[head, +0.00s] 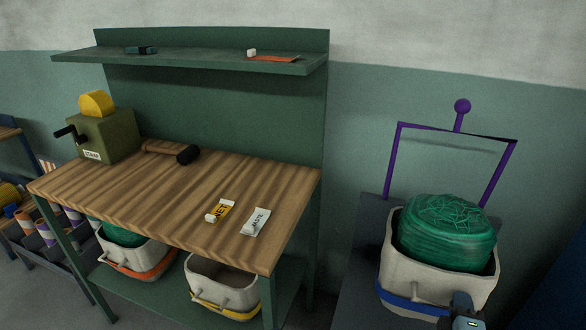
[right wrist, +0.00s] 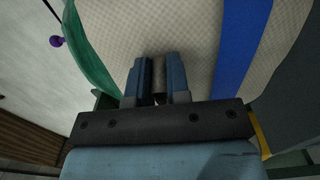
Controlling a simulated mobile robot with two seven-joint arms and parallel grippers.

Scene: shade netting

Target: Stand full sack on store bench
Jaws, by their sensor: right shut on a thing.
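The full sack (head: 432,268) is cream with a blue band and a heap of green netting (head: 447,230) bulging from its open top. It is upright over a dark grey surface at the right of the head view; I cannot tell whether it touches it. My right gripper (head: 466,311) is at its front lower side. In the right wrist view my right gripper (right wrist: 159,80) is shut on a grey handle (right wrist: 159,72) on the sack's wall (right wrist: 120,30). A wood-topped bench (head: 160,195) stands to the left. My left gripper is out of view.
A purple frame (head: 458,130) rises behind the full sack.

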